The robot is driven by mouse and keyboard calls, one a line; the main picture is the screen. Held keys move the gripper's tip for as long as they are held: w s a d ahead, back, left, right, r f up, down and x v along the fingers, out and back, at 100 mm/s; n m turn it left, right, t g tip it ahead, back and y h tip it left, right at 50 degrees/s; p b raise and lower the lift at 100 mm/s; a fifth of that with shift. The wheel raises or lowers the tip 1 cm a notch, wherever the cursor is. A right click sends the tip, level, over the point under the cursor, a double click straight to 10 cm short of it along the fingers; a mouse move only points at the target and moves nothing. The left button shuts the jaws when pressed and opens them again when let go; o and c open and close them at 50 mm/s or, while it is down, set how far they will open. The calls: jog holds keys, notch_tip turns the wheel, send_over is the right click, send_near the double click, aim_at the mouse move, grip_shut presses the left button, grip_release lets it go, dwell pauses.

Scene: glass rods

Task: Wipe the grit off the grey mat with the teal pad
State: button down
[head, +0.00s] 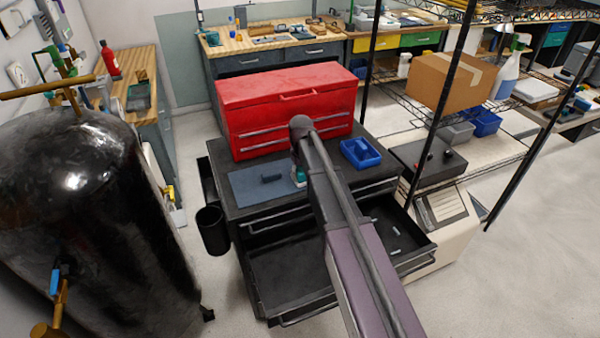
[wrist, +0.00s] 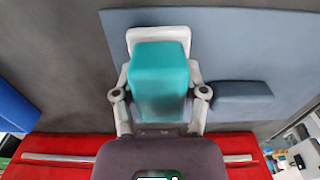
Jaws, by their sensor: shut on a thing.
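The teal pad (wrist: 160,80) is a block held between the pale fingers of my gripper (wrist: 160,88), which is shut on it. In the head view only a small part of the pad (head: 300,175) shows beside my arm, at the right end of the grey mat (head: 242,188). The mat is a blue-grey sheet on the black cabinet top; it also shows in the wrist view (wrist: 240,45). The pad is over or on the mat near its edge; I cannot tell whether it touches. No grit can be made out on the visible mat. My arm hides part of the area.
A dark block (head: 271,178) lies on the mat, close beside the gripper in the wrist view (wrist: 243,96). A red toolbox (head: 285,85) stands behind the mat. A blue bin (head: 360,153) sits to the right. An open drawer (head: 290,270) juts out in front.

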jog(key=shift+s+d+r, duration=0.1)
jog(key=shift+s+d, duration=0.1)
jog(key=shift+s, duration=0.4)
jog(key=shift+s+d, duration=0.2)
jog(key=shift+s, duration=0.35)
jog(key=shift+s+a, duration=0.1)
jog(key=shift+a, duration=0.1)
jog(key=shift+w+a, duration=0.25)
jog(key=shift+w, duration=0.65)
jog(key=shift+w+a, duration=0.25)
jog(key=shift+w, duration=0.6)
jog(key=shift+w+a, duration=0.3)
jog(key=shift+w, duration=0.5)
jog(key=shift+w+a, duration=0.25)
jog(key=shift+w, duration=0.5)
jog(key=shift+w, duration=0.1)
jog(key=shift+w+a, duration=0.3)
jog(key=shift+w, duration=0.55)
jog(key=shift+w+a, duration=0.25)
jog(key=shift+w, duration=0.55)
